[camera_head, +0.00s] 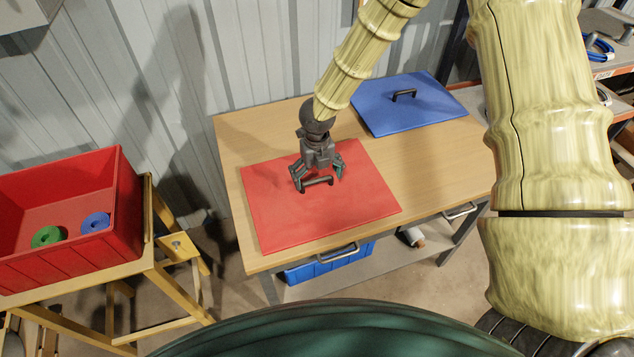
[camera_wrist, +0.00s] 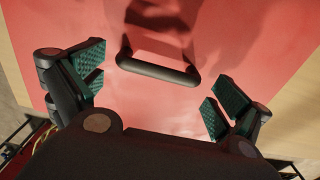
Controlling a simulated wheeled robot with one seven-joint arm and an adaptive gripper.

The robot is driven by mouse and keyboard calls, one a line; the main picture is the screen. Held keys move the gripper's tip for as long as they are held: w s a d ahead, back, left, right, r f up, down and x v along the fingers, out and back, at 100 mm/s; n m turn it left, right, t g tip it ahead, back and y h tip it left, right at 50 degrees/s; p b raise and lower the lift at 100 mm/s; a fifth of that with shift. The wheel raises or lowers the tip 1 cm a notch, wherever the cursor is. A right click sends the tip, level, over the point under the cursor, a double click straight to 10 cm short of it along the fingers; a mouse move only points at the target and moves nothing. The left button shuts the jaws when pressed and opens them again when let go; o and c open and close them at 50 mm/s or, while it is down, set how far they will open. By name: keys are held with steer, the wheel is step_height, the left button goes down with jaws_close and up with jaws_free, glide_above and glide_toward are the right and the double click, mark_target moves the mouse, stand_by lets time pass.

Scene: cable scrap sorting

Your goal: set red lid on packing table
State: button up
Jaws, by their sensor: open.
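The red lid (camera_head: 300,212) lies flat on the wooden packing table (camera_head: 450,145), near its front left corner. Its dark handle (camera_head: 318,182) stands up from the middle of the lid. My gripper (camera_head: 318,178) is open and empty, just above the handle. In the wrist view the lid (camera_wrist: 255,60) fills most of the picture. There the handle (camera_wrist: 158,70) lies ahead of and between the spread fingers of my gripper (camera_wrist: 155,95), with gaps on both sides. The fingers do not touch the handle in that view.
A blue lid (camera_head: 415,108) with a dark handle lies at the back of the table. A red crate (camera_head: 75,245) holding green and blue rolls stands on a wooden stand at the left. A blue bin (camera_head: 330,263) sits under the table. Bare tabletop lies right of the red lid.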

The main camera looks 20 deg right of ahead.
mark_target(317, 179)
step_height(317, 179, up, 9)
steer(key=b, duration=0.2)
steer(key=shift+r, duration=0.2)
stand_by(1.4)
